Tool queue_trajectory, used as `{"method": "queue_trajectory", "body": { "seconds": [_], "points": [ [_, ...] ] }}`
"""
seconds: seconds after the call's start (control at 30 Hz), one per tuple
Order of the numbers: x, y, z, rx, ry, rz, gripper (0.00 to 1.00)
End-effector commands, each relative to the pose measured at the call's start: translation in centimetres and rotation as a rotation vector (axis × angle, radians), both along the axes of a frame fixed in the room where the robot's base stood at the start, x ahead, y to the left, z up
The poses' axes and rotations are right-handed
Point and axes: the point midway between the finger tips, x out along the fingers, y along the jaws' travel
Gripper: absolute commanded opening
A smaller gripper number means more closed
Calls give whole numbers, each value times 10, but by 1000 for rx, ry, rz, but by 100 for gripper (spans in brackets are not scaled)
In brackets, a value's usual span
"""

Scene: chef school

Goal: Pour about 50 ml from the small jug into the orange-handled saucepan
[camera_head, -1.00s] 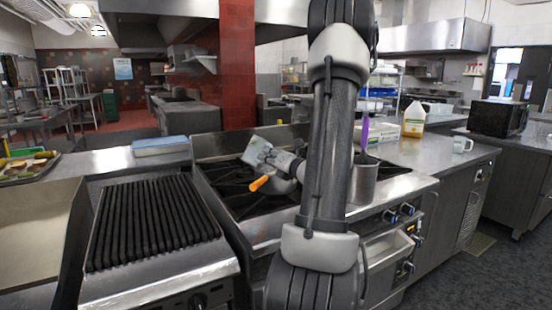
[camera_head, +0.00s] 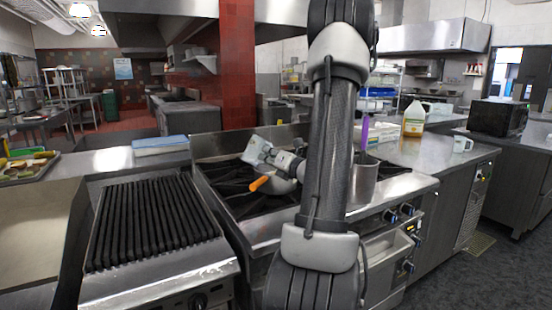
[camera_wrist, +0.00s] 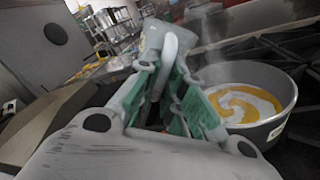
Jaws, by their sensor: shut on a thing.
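The saucepan (camera_head: 284,186) sits on the cooktop, its orange handle (camera_head: 260,184) pointing to the front left. In the wrist view the saucepan (camera_wrist: 283,91) is at the right, with a yellow and white swirl inside. My gripper (camera_wrist: 168,88) has green-lined fingers shut on the handle of the small pale jug (camera_wrist: 150,38). The jug is beyond the fingertips, to the left of the saucepan in that view. Its mouth and contents are hidden. In the head view my gripper (camera_head: 262,153) is above the saucepan, and my arm covers part of the cooktop.
A steel pot (camera_head: 364,186) with a purple-handled utensil (camera_head: 364,132) stands right of my arm. A ribbed grill (camera_head: 152,222) is at the left.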

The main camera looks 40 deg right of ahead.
Motion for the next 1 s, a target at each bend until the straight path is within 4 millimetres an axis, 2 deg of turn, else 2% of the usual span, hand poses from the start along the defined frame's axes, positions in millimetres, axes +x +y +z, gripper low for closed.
{"method": "queue_trajectory", "body": {
  "seconds": [0.8,1.0],
  "points": [
    [0,0,0,0,-1,-1,0],
    [1,5,-3,-48,2,2,0]
  ]
}}
